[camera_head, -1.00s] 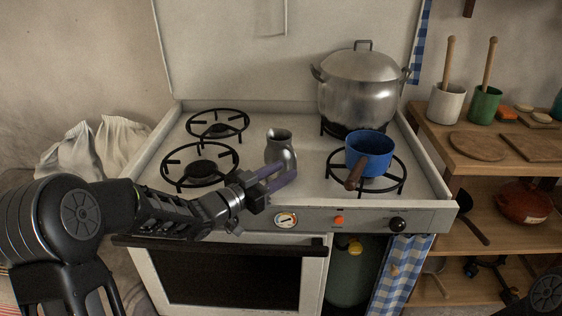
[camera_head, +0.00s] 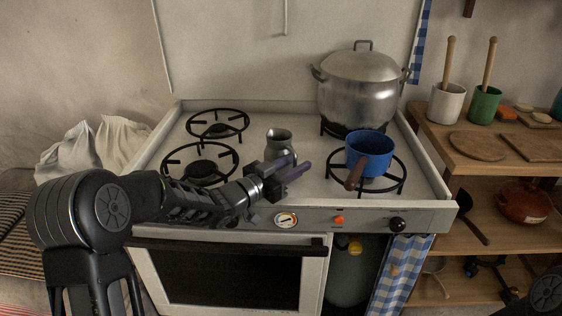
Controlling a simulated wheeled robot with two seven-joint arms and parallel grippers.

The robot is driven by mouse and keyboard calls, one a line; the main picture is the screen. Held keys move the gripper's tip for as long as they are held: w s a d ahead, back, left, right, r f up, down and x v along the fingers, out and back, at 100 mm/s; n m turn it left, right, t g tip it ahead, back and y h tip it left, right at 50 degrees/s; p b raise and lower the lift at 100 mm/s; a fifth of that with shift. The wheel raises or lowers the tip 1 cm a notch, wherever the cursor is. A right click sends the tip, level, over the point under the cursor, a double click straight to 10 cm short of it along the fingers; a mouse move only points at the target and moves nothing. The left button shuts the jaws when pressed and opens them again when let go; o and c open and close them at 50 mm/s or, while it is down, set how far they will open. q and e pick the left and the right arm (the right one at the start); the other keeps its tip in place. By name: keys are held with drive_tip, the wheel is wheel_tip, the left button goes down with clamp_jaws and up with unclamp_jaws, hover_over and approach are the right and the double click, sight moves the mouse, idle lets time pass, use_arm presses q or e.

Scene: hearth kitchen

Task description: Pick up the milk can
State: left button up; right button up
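The milk can (camera_head: 279,142) is a small grey metal can with a flared rim. It stands upright on the white stove top, between the burners and left of the blue pot. My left gripper (camera_head: 295,167) reaches in from the left, low in front of the can, with its purple fingers pointing right. A gap shows between the fingers; they are open and hold nothing. The fingers hide the can's lower part. I cannot tell whether they touch it. My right gripper is out of view.
A blue pot (camera_head: 371,152) with a brown handle sits on the front right burner. A large lidded steel pot (camera_head: 358,88) stands behind it. The left burners (camera_head: 217,124) are bare. A wooden shelf (camera_head: 463,150) with utensil cups and boards is at the right.

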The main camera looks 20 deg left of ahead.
use_arm(q)
drive_tip(key=shift+c, duration=0.5)
clamp_jaws()
idle(0.9)
